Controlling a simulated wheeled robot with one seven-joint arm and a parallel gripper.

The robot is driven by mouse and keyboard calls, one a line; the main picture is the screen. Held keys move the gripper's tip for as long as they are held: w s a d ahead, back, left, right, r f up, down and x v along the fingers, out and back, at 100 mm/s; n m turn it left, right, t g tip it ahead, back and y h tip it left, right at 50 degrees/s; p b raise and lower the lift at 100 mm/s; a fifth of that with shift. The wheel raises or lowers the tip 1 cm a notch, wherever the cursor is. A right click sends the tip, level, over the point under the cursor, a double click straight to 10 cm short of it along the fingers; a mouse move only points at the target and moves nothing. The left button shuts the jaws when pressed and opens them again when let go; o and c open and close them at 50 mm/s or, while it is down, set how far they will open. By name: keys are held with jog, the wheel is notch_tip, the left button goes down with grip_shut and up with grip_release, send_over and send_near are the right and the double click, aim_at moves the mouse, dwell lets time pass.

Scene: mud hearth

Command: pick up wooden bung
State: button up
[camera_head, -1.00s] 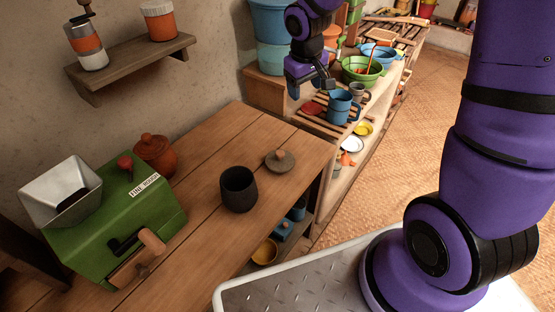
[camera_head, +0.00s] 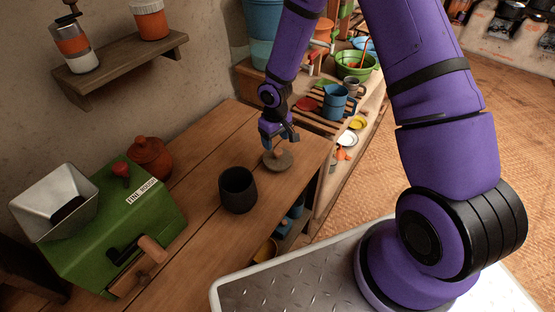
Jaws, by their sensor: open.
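The wooden bung (camera_head: 278,161), a round grey-brown disc with a reddish-tan knob on top, lies on the wooden table (camera_head: 215,140) near its right end. My gripper (camera_head: 281,143) points down just above the bung's knob, its fingers open. The fingers partly cover the bung's far side. I cannot tell whether they touch the knob or stand around it.
A dark cup (camera_head: 238,190) stands just left and in front of the bung. A green grinder (camera_head: 120,225) and a lidded clay pot (camera_head: 150,158) are farther left. A shelf with a blue jug (camera_head: 335,103) and green bowls (camera_head: 354,66) is behind on the right.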

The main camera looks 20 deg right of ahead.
aim_at(278, 151)
jog(key=shift+d+f, duration=0.2)
jog(key=shift+f, duration=1.6)
jog(key=shift+d+f, duration=0.2)
jog(key=shift+f, duration=1.55)
jog(key=c, duration=1)
jog(key=shift+r, duration=0.1)
